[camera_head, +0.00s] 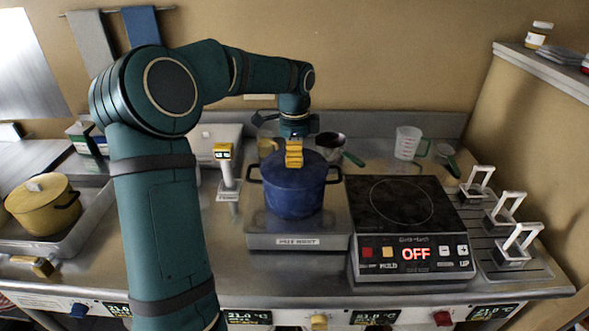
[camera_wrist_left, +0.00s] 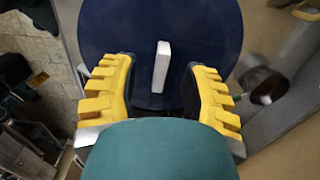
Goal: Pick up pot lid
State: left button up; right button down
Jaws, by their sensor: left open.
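A blue pot (camera_head: 293,197) with two dark side handles stands on the plate labelled milk boost or similar, in the middle of the counter. Its blue lid (camera_head: 275,164) is on top of it. In the left wrist view the round blue lid (camera_wrist_left: 205,40) fills the top middle, with a white upright bar handle (camera_wrist_left: 161,67) at its centre. My left gripper (camera_head: 294,160) is above the lid, pointing down. In the left wrist view its yellow fingers (camera_wrist_left: 161,92) are open, one on each side of the handle and apart from it. My right gripper is not in view.
An induction hob (camera_head: 405,215) reading OFF stands right of the pot, with white stands (camera_head: 503,210) beyond it. A yellow pot (camera_head: 43,206) sits in a tray at left. A probe stand (camera_head: 227,170), a saucepan (camera_head: 330,143) and a measuring cup (camera_head: 407,142) are nearby.

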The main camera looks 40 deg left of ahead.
pick_arm(q)
jog(key=shift+f, duration=0.75)
jog(key=shift+o, duration=0.3)
jog(key=shift+r, duration=0.1)
grip_shut()
jog(key=shift+r, duration=0.1)
